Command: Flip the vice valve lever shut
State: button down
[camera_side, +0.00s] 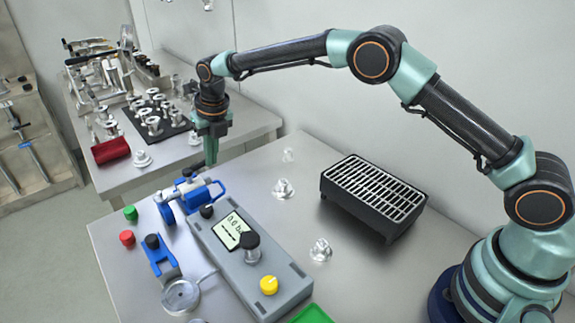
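My gripper (210,155) points down from the outstretched arm, above the far left part of the near table. Its teal fingers overlap in this view, so I cannot tell whether they are open or shut. A blue and silver clamp-like fitting (192,194), with a blue ring at its left, sits just below the fingertips, by the far end of a grey box. It looks like the vice valve. Whether the fingertips touch it is unclear. I cannot make out its lever's position. A second blue fitting (163,258), with a black knob, lies nearer, beside a clear round dish (180,296).
The grey box (262,290) has a display, black knobs and a yellow knob. Green (130,212) and red (127,238) caps stand at left. Another bench (235,112) with hardware stands behind.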

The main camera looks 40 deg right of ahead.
jog(key=shift+w+d, duration=0.15)
jog(key=shift+w, duration=1.35)
jog(key=shift+w+a, duration=0.25)
jog(key=shift+w, duration=0.05)
jog(key=shift+s+d+r, duration=0.1)
jog(key=shift+d, duration=0.05)
jog(key=s+d+r, duration=0.4)
jog(key=r, duration=0.6)
jog(key=shift+r, duration=0.2)
dwell(0.3)
jog(key=shift+s+d, duration=0.1)
